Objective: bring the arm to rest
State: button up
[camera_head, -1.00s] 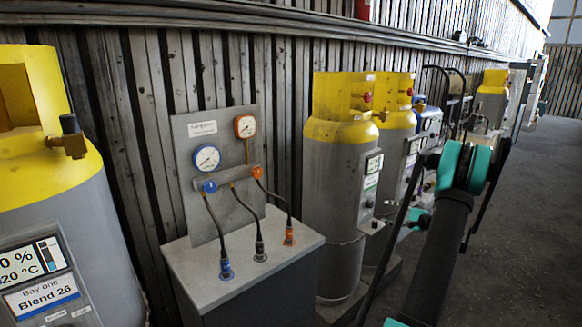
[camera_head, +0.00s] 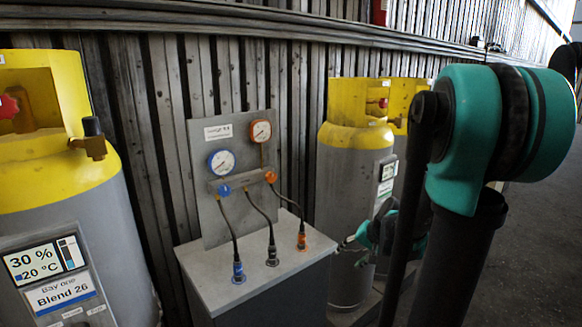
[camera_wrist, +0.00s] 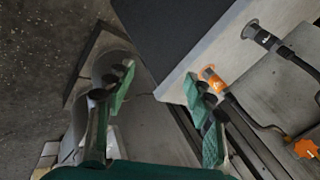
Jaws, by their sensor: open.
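My arm fills the right side of the head view, with a large green and black joint close to the camera. My gripper (camera_head: 352,243) is small there, partly hidden by my own arm, beside the right edge of the grey cabinet (camera_head: 200,262) and in front of a yellow-topped cylinder (camera_head: 345,180). In the wrist view my gripper (camera_wrist: 160,90) has its two green fingers apart with nothing held between them. The right finger appears close to the cabinet's corner and an orange hose fitting (camera_wrist: 211,77); I cannot tell whether they touch.
A gauge panel (camera_head: 210,170) with blue and orange dials stands on the cabinet, with three hoses running down to its top. A large cylinder (camera_head: 65,215) labelled Blend 26 stands at the left. The wall runs behind. Open floor (camera_head: 530,240) lies at the right.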

jog(key=s+f+n+h, duration=0.2)
jog(key=s, duration=0.6)
jog(key=s+f+n+h, duration=0.2)
jog(key=s+n, duration=0.1)
jog(key=s, duration=0.5)
jog(key=shift+s+g, duration=0.35)
jog(key=shift+g, duration=0.05)
